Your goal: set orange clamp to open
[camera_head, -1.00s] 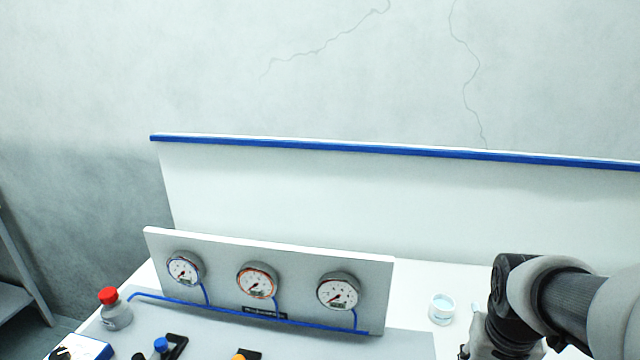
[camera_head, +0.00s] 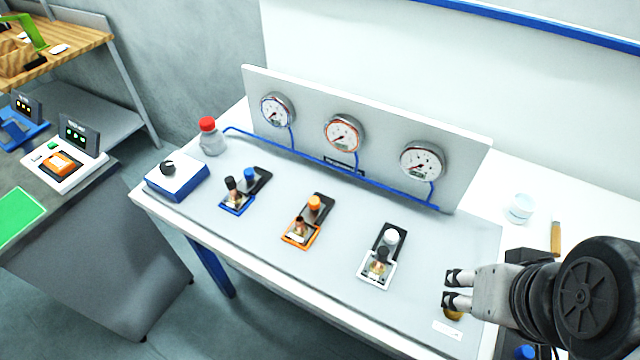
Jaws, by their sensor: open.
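The orange clamp (camera_head: 299,236) is the middle one of three clamps on the grey mat of the bench. It has an orange frame at the front, a dark base plate and an orange knob (camera_head: 314,203) towards the back. The angle of its lever is too small to tell. My gripper (camera_head: 450,289) is open and empty at the right, with its fingers pointing left. It is right of the white clamp and well apart from the orange clamp.
A blue clamp (camera_head: 237,203) stands left and a white clamp (camera_head: 377,269) right of the orange one. Behind them is a panel (camera_head: 300,140) with three gauges and a blue tube. A red-capped bottle (camera_head: 209,137) and a blue-white box with a knob (camera_head: 177,177) are at the left.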

